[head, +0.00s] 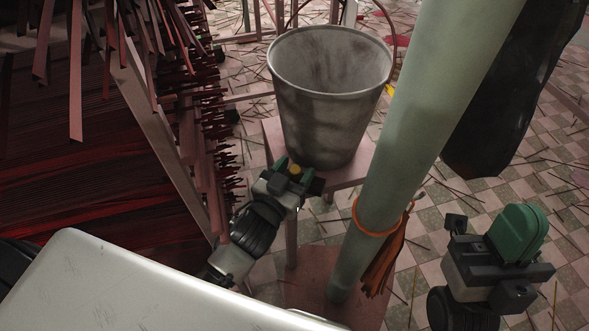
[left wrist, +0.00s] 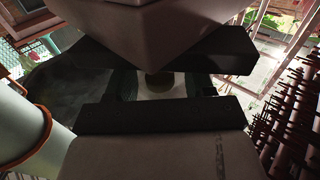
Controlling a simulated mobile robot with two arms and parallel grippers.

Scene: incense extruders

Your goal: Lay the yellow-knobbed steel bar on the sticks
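My left gripper (head: 294,173) is in front of the pink stool, just below the grey bucket. The steel bar itself is hidden or too small to make out. Dark red sticks (head: 85,185) lie in dense rows on the rack at the left. My right gripper (head: 516,236) is at the lower right, apart from everything; its finger gap does not show.
The grey bucket (head: 325,125) stands on the pink stool (head: 352,177). A thick pale green post (head: 420,110) with an orange band (head: 374,232) and tassel stands between my grippers. Thin sticks litter the checkered floor (head: 525,165). Stick ends jut from the rack's right side.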

